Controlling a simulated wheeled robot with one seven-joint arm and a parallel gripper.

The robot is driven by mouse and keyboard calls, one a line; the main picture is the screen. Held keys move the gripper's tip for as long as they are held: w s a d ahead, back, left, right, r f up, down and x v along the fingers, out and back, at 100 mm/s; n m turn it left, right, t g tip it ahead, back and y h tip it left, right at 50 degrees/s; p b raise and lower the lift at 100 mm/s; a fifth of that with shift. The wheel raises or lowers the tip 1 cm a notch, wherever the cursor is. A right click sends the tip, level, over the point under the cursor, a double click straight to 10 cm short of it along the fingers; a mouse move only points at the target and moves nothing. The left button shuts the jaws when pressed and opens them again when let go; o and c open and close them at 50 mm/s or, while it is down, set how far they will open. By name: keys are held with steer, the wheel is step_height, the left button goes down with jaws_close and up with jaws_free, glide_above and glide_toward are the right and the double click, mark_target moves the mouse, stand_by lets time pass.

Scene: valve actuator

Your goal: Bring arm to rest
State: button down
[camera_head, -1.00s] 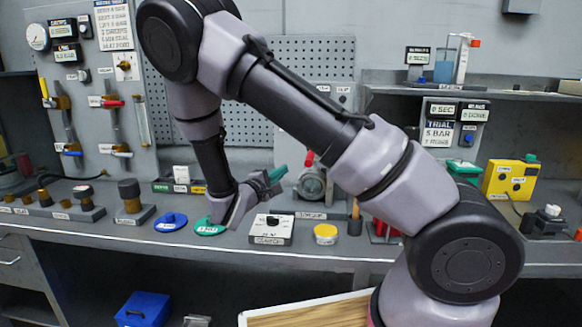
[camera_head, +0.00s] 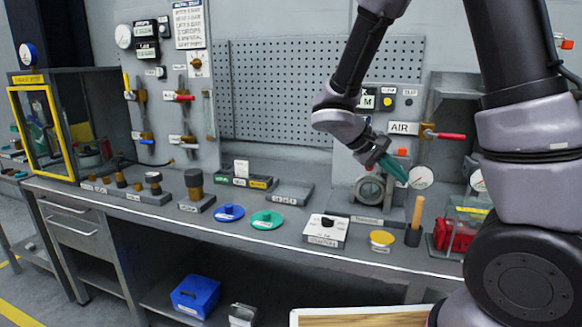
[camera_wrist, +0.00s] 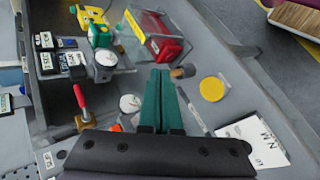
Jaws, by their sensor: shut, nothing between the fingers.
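My gripper (camera_head: 400,176) has green fingers, closed together and empty. In the head view it is raised above the bench, in front of the round grey valve body (camera_head: 371,190) and near a pressure gauge. My arm comes down to it from the upper right. In the wrist view the closed fingers (camera_wrist: 161,74) point over the bench top. I cannot tell whether they touch anything there.
The grey bench (camera_head: 290,240) holds a blue disc (camera_head: 228,213), a green disc (camera_head: 267,219), a white labelled block (camera_head: 326,231), a yellow disc (camera_head: 381,239) and a wooden-handled tool (camera_head: 417,214). A red-lever air valve (camera_head: 446,136) is behind. A blue box (camera_head: 195,294) sits below.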

steer(key=s+r+m+t+y, duration=0.3)
steer(key=s+r+y, duration=0.2)
steer(key=r, duration=0.3)
steer(key=s+a+r+m+t+y, duration=0.1)
steer(key=s+r+m+t+y, duration=0.2)
steer(key=r, duration=0.6)
steer(key=s+m+y, duration=0.1)
steer(key=s+y, duration=0.1)
steer(key=y, duration=0.1)
steer(key=shift+s+a+r+y, duration=0.2)
steer(key=shift+s+y, duration=0.1)
steer(key=shift+y, duration=0.1)
